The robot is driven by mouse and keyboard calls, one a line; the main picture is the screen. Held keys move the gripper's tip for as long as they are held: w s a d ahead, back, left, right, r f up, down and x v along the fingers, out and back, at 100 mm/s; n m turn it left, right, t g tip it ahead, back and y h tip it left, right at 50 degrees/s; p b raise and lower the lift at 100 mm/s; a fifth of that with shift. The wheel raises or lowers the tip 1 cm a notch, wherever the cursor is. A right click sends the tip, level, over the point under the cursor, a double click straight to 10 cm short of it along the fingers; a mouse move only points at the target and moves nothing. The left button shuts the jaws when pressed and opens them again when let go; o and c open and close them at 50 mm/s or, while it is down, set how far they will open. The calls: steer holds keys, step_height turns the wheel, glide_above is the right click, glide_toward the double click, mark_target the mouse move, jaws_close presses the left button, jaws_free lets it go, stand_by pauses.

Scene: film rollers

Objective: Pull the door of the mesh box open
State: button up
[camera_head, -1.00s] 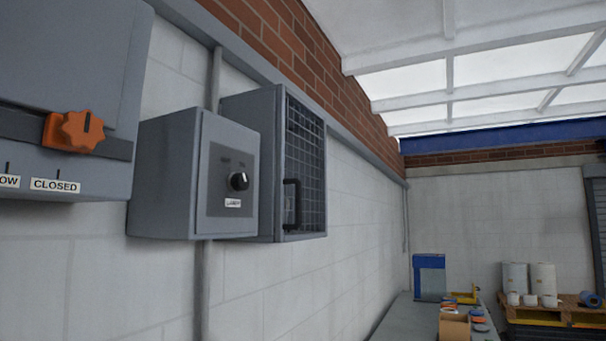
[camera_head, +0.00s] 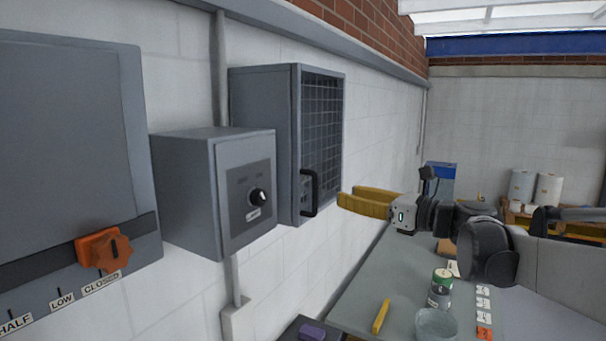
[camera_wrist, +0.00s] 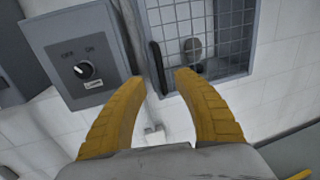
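The mesh box (camera_head: 270,120) is a grey wall cabinet with a wire-grid door (camera_head: 321,130) on its front. The door looks shut. A black vertical handle (camera_head: 314,192) sits at the door's lower left; it also shows in the wrist view (camera_wrist: 158,68). My gripper (camera_head: 340,199) has yellow fingers pointing left toward the handle, just right of it in the head view.
A grey switch box with a black knob (camera_head: 258,197) stands left of the mesh box. A larger grey panel with an orange knob (camera_head: 104,248) is farther left. Below, a bench (camera_head: 365,285) holds a jar (camera_head: 440,288), a glass bowl (camera_head: 436,324) and a yellow bar (camera_head: 381,316).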

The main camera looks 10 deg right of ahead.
mark_target(317, 189)
steer(key=p+x, duration=0.1)
steer(key=x, duration=0.9)
steer(key=shift+w+a+p, duration=0.1)
steer(key=shift+a+p, duration=0.1)
steer(key=shift+p, duration=0.2)
steer(key=shift+f, duration=0.1)
jaws_close()
